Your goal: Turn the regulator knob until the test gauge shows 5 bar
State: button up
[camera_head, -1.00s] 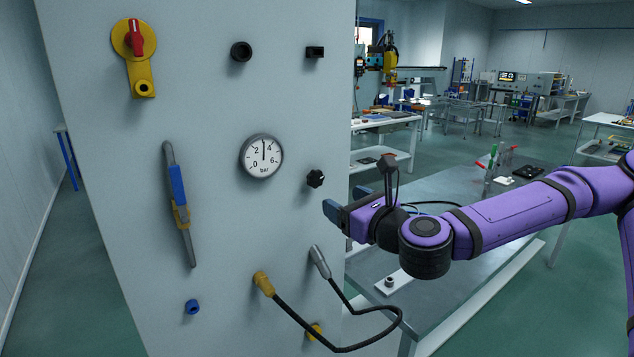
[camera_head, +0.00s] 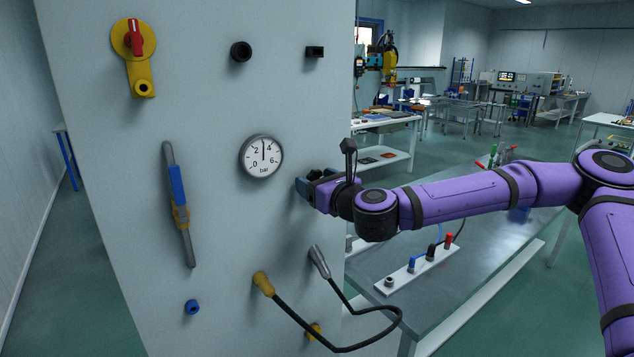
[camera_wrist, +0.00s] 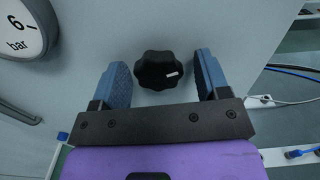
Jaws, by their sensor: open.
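The regulator knob (camera_wrist: 158,70) is black and lobed, with a white mark on its right side. It shows in the wrist view; in the head view my gripper hides it. The test gauge (camera_head: 262,157) is a round white dial marked in bar, its needle pointing straight up between 2 and 4, at about 3. Part of it shows at the upper left of the wrist view (camera_wrist: 20,28). My gripper (camera_head: 304,184) is open at the panel, one blue finger on each side of the knob, with gaps visible on both sides.
The panel (camera_head: 225,240) also carries a red and yellow switch (camera_head: 135,45), a long blue-handled lever (camera_head: 178,190) and a black looped cable (camera_head: 345,345) below my gripper. A workbench (camera_head: 450,280) with a connector strip stands to the right.

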jog(key=c, duration=0.9)
jog(key=shift+n, duration=0.4)
